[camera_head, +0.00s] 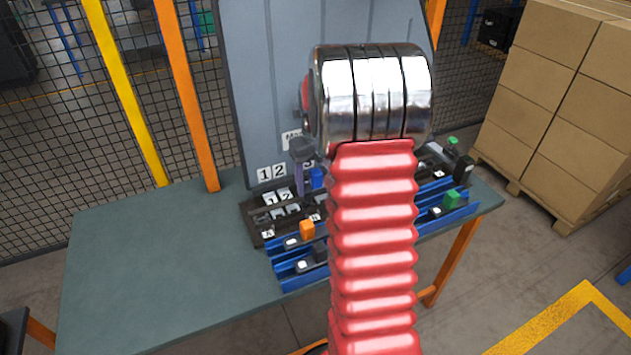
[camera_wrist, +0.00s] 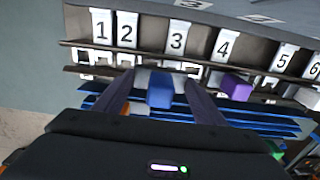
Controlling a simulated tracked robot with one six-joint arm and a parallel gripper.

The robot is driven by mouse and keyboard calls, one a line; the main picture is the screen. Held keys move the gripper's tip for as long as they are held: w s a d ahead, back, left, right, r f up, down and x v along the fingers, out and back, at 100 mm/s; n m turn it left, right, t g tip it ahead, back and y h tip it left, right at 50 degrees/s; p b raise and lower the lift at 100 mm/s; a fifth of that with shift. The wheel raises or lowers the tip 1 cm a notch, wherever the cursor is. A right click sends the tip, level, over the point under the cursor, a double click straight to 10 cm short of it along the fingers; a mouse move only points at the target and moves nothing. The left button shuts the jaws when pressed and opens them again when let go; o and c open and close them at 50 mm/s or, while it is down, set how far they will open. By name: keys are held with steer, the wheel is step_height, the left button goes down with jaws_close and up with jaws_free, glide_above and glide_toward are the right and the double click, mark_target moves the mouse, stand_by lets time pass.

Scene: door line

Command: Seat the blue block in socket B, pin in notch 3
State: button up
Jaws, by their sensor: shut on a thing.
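The blue block (camera_wrist: 160,91) is between the two fingers of my gripper (camera_wrist: 163,88) in the wrist view, and the gripper is shut on it. Its far end is in front of the rail, below and a little left of label 3 (camera_wrist: 176,41). I cannot tell whether its pin touches a notch. In the head view the blue block (camera_head: 317,178) shows beside a finger of my gripper (camera_head: 302,172), over the black socket rack (camera_head: 262,222). My arm hides much of the rack there. The letter of the socket in front of the block cannot be read.
A purple block (camera_wrist: 237,87) sits just right of my gripper in the wrist view. Blue trays (camera_head: 290,258) in front hold an orange block (camera_head: 307,229) and a green block (camera_head: 452,198). A grey panel (camera_head: 250,75) stands behind. The table's left side (camera_head: 150,265) is clear.

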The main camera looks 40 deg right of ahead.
mark_target(316, 193)
steer(key=shift+f, duration=0.15)
steer(key=shift+f, duration=2.2)
steer(key=o, duration=1.4)
steer(key=shift+c, duration=0.2)
step_height(316, 193, up, 14)
steer(key=shift+f, duration=0.15)
